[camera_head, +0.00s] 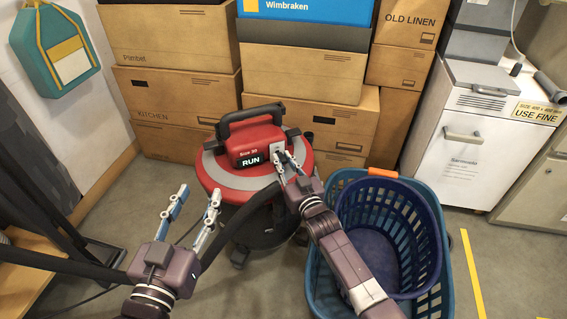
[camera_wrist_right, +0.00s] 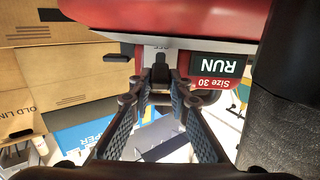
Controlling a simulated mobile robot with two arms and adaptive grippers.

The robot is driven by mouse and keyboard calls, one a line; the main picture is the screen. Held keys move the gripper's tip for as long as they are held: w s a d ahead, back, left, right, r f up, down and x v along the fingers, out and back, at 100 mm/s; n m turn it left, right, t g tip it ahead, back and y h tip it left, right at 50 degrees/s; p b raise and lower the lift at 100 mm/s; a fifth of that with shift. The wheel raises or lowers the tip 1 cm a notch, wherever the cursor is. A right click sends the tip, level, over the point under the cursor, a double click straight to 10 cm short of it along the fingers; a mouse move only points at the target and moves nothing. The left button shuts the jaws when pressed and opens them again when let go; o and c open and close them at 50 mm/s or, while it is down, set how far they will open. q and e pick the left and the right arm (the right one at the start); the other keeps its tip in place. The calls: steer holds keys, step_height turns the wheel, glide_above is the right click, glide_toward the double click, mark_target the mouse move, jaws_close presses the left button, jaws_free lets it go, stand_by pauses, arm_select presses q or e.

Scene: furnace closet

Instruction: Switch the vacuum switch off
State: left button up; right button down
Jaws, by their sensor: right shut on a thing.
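The red and grey vacuum (camera_head: 222,172) stands on the floor in front of stacked boxes. Its dark display (camera_head: 251,161) reads RUN; the display also shows upside down in the right wrist view (camera_wrist_right: 211,72). Beside the display is a light switch plate with a small dark switch (camera_wrist_right: 160,72). My right gripper (camera_head: 287,160) is at the front of the vacuum, its fingertips closed together on the switch, which they mostly hide. My left gripper (camera_head: 197,198) is open and empty, in front of the vacuum at its left, with its fingers spread apart.
Cardboard boxes (camera_head: 180,97) block the back. A white cabinet (camera_head: 457,150) is at right. A dark hose crosses in front.

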stand_by(0.3)
steer(key=c, duration=1.8)
jaws_free()
steer(key=v, duration=1.2)
